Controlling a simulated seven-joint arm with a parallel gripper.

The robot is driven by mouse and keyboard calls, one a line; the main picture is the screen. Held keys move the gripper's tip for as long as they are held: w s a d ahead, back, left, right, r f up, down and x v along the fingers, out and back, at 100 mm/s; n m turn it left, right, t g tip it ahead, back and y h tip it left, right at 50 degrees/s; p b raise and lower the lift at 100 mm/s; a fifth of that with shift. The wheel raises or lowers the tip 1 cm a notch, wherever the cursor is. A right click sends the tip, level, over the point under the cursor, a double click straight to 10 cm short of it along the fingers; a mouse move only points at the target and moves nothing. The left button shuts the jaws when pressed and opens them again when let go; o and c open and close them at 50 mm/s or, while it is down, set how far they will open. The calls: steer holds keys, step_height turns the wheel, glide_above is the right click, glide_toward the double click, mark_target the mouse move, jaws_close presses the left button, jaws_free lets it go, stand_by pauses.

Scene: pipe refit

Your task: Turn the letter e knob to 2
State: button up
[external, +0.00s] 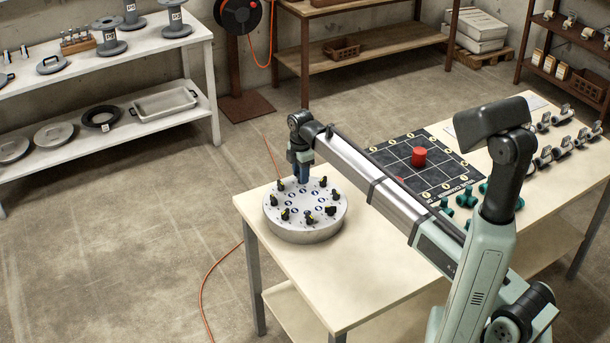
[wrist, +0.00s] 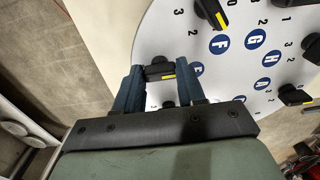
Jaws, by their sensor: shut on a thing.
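The round white knob plate (external: 305,232) sits at the table's left end, with several black knobs in a ring and blue letter discs inside it. My gripper (external: 303,178) reaches down over the plate's far edge. In the wrist view, its blue fingers (wrist: 158,80) are shut on a black knob with a yellow mark (wrist: 160,72). This knob is beside the F knob (wrist: 211,12), on the side away from G, which fits letter e.
Other knobs stand close by on the plate, including one at the right (wrist: 292,95). A dark grid board (external: 432,175) with a red cylinder (external: 419,157) lies further along the table. Teal pipe fittings (external: 466,199) stand near it. The table front beside the plate is clear.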

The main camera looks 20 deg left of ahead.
steer(key=c, duration=0.4)
steer(key=shift+c, duration=0.2)
steer(key=shift+m, duration=0.3)
steer(key=m, duration=1)
steer(key=shift+m, duration=0.4)
steer(key=m, duration=1.2)
steer(key=shift+m, duration=0.3)
